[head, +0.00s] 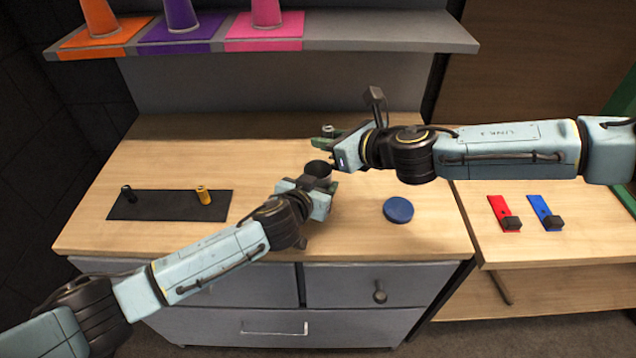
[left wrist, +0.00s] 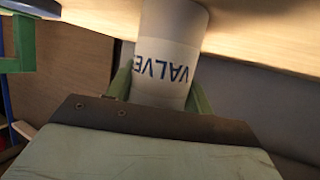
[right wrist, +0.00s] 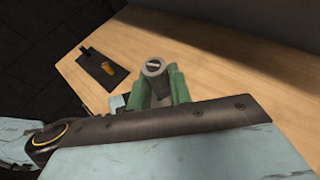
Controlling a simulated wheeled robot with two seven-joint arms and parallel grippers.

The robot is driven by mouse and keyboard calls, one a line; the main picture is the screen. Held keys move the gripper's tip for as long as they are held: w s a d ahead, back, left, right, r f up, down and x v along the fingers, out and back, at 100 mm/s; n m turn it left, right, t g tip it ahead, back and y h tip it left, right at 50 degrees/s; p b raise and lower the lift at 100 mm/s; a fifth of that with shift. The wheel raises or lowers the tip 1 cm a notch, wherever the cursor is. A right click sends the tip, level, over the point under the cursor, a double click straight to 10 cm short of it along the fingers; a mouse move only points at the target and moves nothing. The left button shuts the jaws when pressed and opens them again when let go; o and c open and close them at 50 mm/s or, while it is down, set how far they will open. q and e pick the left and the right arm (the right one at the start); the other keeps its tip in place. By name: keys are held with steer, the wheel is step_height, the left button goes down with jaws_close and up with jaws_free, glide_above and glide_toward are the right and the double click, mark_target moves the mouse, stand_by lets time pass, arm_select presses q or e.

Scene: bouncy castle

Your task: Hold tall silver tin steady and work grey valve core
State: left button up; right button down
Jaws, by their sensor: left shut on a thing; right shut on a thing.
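In the left wrist view the pale tin (left wrist: 168,50) bears blue "VALVE" lettering, upside down. My left gripper (head: 326,182) is shut around its side; the tin's base is out of view. My right gripper (head: 328,140) is shut on the small grey valve core (head: 328,130), just behind the tin's mouth in the picture. In the right wrist view the valve core (right wrist: 154,66) sits between the green fingers, its slotted end showing.
A dark mat (head: 160,212) at the left carries a black piece (head: 128,194) and a yellow piece (head: 204,195). A blue disc (head: 398,210) lies right of the tin. Red (head: 497,206) and blue (head: 539,205) plates lie on the right table. A shelf (head: 350,34) with cones hangs behind.

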steer(key=shift+f, duration=1.1)
steer(key=c, duration=1.2)
jaws_free()
steer(key=shift+d, duration=0.1)
steer(key=v, duration=1.2)
